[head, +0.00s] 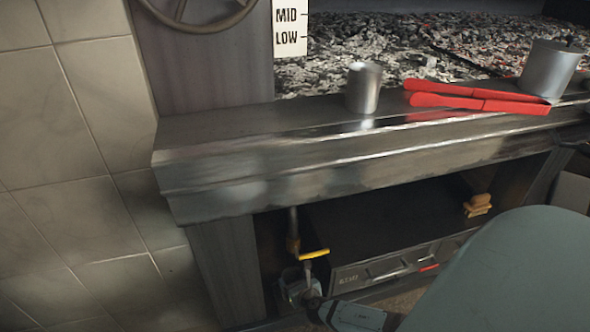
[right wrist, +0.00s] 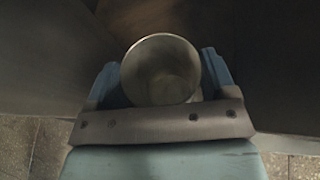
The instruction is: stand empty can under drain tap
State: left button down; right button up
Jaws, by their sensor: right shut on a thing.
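My right gripper (head: 297,283) reaches into the dark opening below the grill ledge. In the right wrist view its blue fingers (right wrist: 161,75) are shut on a round, pale metal can (right wrist: 160,68), whose open mouth faces the camera; the inside looks empty. In the head view the gripper is just below the tap. The can is mostly hidden there by the fingers, so its exact alignment and contact with the floor cannot be told. My left gripper is not in view.
A metal cup (head: 364,88), red tongs (head: 475,98) and a grey pot (head: 551,70) stand on the ledge (head: 230,135) before the ash bed (head: 400,50). A dark drawer unit (head: 395,262) sits right of the tap, close to the gripper. A tiled wall (head: 95,150) is at left.

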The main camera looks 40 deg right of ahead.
jog(key=shift+f, duration=0.15)
jog(key=o, duration=1.1)
jog(key=shift+s+r, duration=0.15)
jog(key=shift+r, duration=0.15)
pick_arm(q)
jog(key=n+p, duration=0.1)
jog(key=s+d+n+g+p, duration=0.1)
jog(key=p, duration=0.1)
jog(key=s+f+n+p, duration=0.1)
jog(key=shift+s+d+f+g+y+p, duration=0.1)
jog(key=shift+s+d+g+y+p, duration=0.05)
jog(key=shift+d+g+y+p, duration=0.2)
pick_arm(e)
jog(key=v, duration=1.1)
jog(key=shift+s+a, duration=0.15)
jog(key=shift+s, duration=0.15)
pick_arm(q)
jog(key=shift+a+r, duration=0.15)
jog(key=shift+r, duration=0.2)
pick_arm(e)
jog(key=shift+r, duration=0.1)
